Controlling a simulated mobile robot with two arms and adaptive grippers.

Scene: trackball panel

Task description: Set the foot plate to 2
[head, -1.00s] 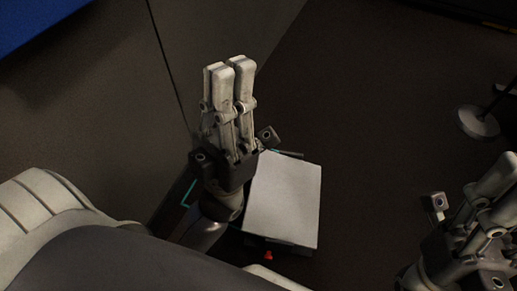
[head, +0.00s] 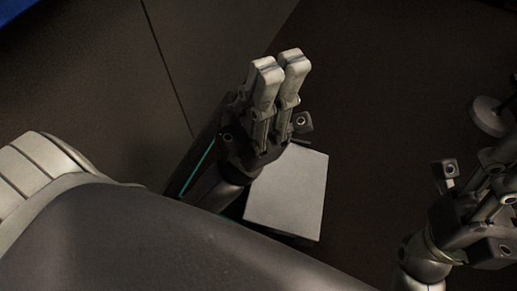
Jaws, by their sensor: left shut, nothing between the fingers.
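A flat pale grey plate (head: 290,200), which looks like the foot plate, lies low near the floor, tilted in the picture. Its left edge is partly hidden by my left wrist and its lower side comes close to my dark body. No number or scale is readable on it. My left gripper (head: 279,70) is shut and empty, its fingers pointing up the picture beyond the plate's top edge. I cannot tell whether it touches anything. My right gripper (head: 500,187) is at the right edge, apart from the plate, its fingers partly cut off.
A thin teal strip (head: 198,168) on a dark part runs beside my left wrist. A round grey stand base (head: 489,116) is at the right. A blue surface (head: 12,8) shows in the top left corner. The dark floor (head: 385,110) between plate and stand is clear.

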